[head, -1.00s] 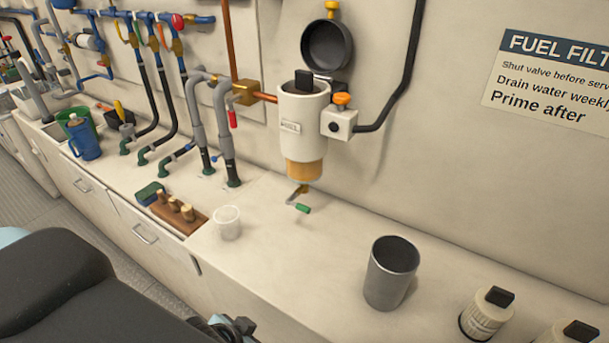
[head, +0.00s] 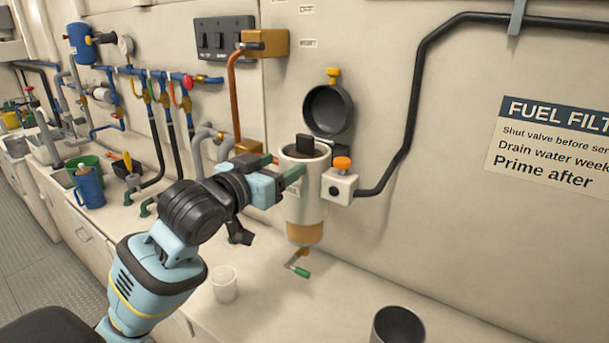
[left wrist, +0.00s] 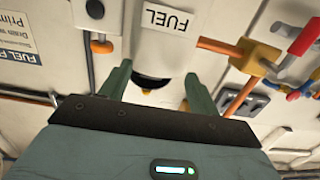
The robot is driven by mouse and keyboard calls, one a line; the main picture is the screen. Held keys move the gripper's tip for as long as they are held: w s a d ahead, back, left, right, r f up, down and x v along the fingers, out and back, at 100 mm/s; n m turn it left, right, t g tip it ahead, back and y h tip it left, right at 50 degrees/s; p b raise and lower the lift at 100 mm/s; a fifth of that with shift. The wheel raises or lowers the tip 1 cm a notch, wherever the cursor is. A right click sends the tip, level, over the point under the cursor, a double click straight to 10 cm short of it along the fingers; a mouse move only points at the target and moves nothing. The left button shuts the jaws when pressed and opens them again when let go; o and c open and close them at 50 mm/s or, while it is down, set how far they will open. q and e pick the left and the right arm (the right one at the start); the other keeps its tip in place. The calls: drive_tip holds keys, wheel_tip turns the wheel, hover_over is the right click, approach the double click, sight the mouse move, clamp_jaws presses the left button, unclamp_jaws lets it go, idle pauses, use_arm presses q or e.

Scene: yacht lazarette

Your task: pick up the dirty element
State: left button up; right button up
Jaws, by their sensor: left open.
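The white fuel filter housing (head: 303,205) is on the wall with its round dark lid (head: 328,110) swung up. A black tab (head: 305,144) sticks up from its open top; the rest of whatever is inside is hidden by the housing wall. My left gripper (head: 283,168) is at the housing's upper left side, open and empty. In the left wrist view its green fingers (left wrist: 160,88) point at the housing (left wrist: 160,50) with its FUEL label, and a dark shape shows between them. I cannot tell whether they touch the housing. My right gripper is not in view.
An orange-knobbed valve (head: 341,180) sits right of the housing, a copper pipe (head: 234,100) left. A green-handled drain tap (head: 300,270) hangs below. A clear cup (head: 224,284) and grey metal bin (head: 398,326) stand on the counter. Blue pipes fill the left wall.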

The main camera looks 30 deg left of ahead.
sight(303, 143)
use_arm(q)
drive_tip(key=shift+t, duration=0.3)
drive_tip(key=shift+w+d+r, duration=0.3)
drive_tip(key=shift+w+r, duration=0.1)
drive_tip(key=shift+w, duration=0.9)
drive_tip(key=shift+w+d+r, duration=0.25)
drive_tip(key=shift+w+r, duration=0.15)
drive_tip(key=shift+w, duration=0.95)
drive_tip(key=shift+w+d+r, duration=0.3)
drive_tip(key=shift+w+r, duration=0.1)
drive_tip(key=shift+w, duration=0.9)
clamp_jaws()
